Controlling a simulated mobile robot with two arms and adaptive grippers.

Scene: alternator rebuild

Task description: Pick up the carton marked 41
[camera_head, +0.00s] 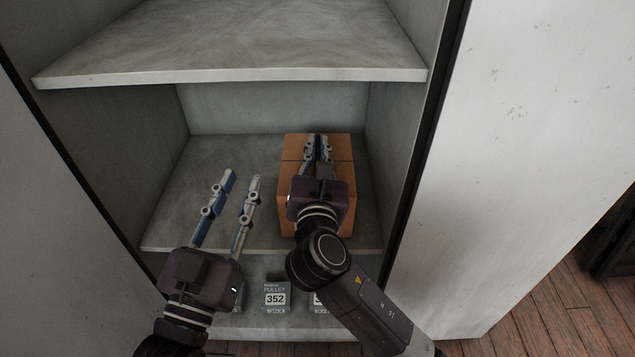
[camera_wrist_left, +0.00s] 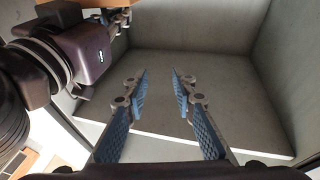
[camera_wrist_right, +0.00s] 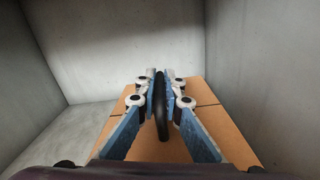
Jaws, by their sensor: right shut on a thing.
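A brown cardboard carton (camera_head: 343,165) is at the right of the middle shelf of a grey cabinet; no number shows on its visible faces. It also shows in the right wrist view (camera_wrist_right: 228,125). My right gripper (camera_head: 318,143) is above the carton. In the right wrist view its fingers (camera_wrist_right: 160,80) are shut on a black handle (camera_wrist_right: 162,122) on the carton's top. I cannot tell whether the carton touches the shelf. My left gripper (camera_head: 242,176) is open and empty, left of the carton. In the left wrist view its fingers (camera_wrist_left: 159,74) have nothing between them.
The middle shelf (camera_head: 180,215) is bare left of the carton. An upper shelf (camera_head: 240,75) hangs above it. A grey box marked 352 (camera_head: 275,297) and others partly hidden by my arms stand on the level below. Cabinet walls and white door panels (camera_head: 500,150) bound the sides.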

